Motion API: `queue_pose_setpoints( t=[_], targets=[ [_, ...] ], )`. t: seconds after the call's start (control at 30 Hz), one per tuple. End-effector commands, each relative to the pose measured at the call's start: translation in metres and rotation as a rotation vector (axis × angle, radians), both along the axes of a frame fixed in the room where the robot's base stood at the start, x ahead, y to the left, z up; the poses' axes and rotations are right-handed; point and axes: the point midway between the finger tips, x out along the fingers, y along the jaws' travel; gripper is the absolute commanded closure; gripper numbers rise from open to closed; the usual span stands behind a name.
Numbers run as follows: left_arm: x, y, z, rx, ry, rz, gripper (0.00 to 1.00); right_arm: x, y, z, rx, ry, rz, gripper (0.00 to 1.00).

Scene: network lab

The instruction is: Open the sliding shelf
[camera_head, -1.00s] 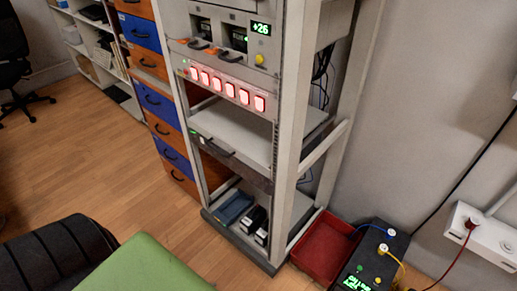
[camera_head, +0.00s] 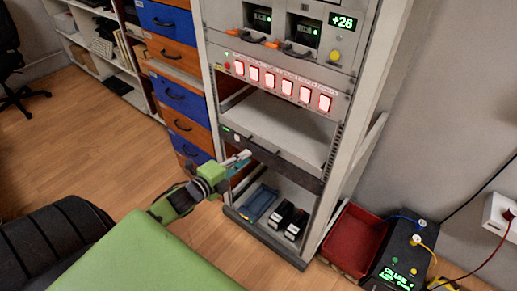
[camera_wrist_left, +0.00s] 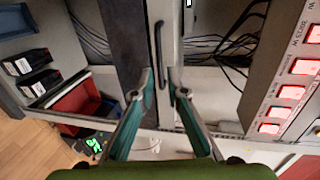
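The sliding shelf (camera_head: 285,125) sits in the rack below the row of lit red buttons. Its pale top shows, with a dark front edge and a dark bar handle (camera_head: 262,152). My left gripper (camera_head: 240,160) is at the left part of the shelf front. In the wrist view its fingers (camera_wrist_left: 158,78) are apart, one on each side of the handle's near end. Contact cannot be told. My right gripper is not in view.
The rack's bottom holds a blue tray (camera_head: 258,203) and black boxes (camera_head: 289,220). A red bin (camera_head: 352,245) and a black box with a green display (camera_head: 402,262) stand right of the rack. Blue and orange drawers (camera_head: 172,95) stand left. Open floor lies at left.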

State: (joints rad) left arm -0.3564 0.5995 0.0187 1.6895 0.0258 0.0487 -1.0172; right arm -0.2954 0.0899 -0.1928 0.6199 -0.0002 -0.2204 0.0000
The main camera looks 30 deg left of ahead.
Motion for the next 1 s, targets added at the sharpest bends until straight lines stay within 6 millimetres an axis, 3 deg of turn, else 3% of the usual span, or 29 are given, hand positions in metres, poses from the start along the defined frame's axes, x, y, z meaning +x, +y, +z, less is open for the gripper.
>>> queue_pose_setpoints(
  t=[0.2,0.4,0.6,0.9,0.97,1.0],
  targets=[
    [0.04,-0.003,-0.008,-0.001,-0.001,0.001,0.86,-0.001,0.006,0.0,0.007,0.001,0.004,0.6],
    [0.067,-0.005,-0.014,-0.003,-0.001,0.002,0.86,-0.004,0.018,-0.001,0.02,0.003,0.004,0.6],
    [0.079,-0.006,-0.017,-0.002,0.001,0.0,0.86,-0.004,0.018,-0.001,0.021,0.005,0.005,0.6],
    [0.08,-0.006,-0.018,-0.002,0.001,0.0,0.86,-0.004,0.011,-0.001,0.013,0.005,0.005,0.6],
    [0.08,-0.006,-0.018,-0.002,0.001,0.001,1.0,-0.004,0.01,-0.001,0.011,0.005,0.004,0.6],
    [0.08,-0.006,-0.018,-0.002,0.001,0.0,1.0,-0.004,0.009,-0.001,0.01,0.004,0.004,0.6]
  ],
)
